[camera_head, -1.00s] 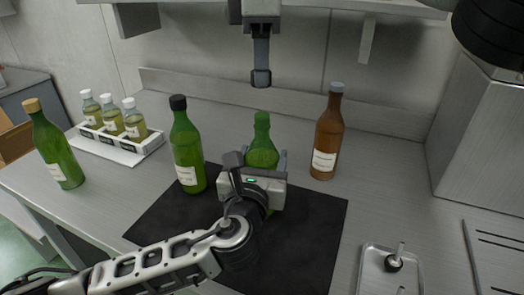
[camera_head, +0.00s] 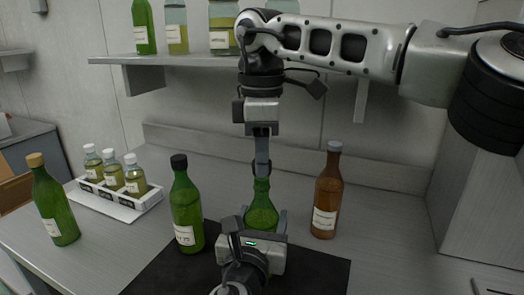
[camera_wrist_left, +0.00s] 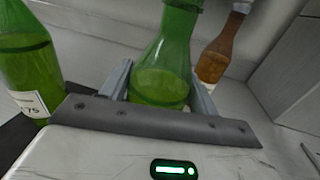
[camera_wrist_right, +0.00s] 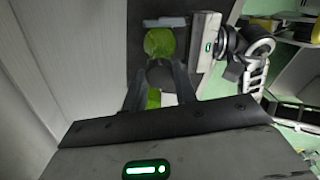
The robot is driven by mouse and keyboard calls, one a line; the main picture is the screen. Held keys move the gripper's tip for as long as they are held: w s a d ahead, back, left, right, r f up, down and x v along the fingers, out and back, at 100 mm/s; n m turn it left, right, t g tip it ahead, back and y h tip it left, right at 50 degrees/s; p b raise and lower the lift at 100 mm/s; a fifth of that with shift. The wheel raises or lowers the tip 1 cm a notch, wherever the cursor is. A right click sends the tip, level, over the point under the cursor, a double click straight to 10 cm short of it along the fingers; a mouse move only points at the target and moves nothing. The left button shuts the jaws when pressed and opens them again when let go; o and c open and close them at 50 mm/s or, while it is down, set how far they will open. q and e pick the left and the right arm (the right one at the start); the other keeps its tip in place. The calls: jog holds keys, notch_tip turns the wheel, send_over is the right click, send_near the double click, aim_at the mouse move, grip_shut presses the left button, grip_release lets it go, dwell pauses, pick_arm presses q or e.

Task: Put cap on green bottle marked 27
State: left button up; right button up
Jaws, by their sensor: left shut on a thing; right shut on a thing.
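The green bottle (camera_head: 262,208) stands upright on the dark mat, and its number is not visible. My left gripper (camera_head: 252,225) is shut around its body, with a finger on each side in the left wrist view (camera_wrist_left: 160,88). My right gripper (camera_head: 262,168) points straight down at the bottle's mouth. It is shut on a small dark cap (camera_wrist_right: 160,74), seen between its fingers in the right wrist view. The cap is right over or at the neck; I cannot tell whether they touch.
A black-capped green bottle (camera_head: 186,210) stands left, its label ending in 75 in the left wrist view. A brown bottle (camera_head: 327,195) stands close on the right. A cork-topped green bottle (camera_head: 55,205) and a white rack (camera_head: 120,200) of small bottles stand farther left. A shelf (camera_head: 180,68) hangs behind.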

jog(key=shift+f, duration=0.6)
pick_arm(q)
jog(key=shift+f, duration=0.1)
pick_arm(e)
jog(key=shift+f, duration=0.6)
pick_arm(q)
grip_shut()
pick_arm(e)
jog(key=m, duration=0.6)
jog(key=shift+m, duration=0.4)
jog(key=o, duration=0.9)
jog(key=shift+o, duration=0.2)
jog(key=shift+r, duration=2.25)
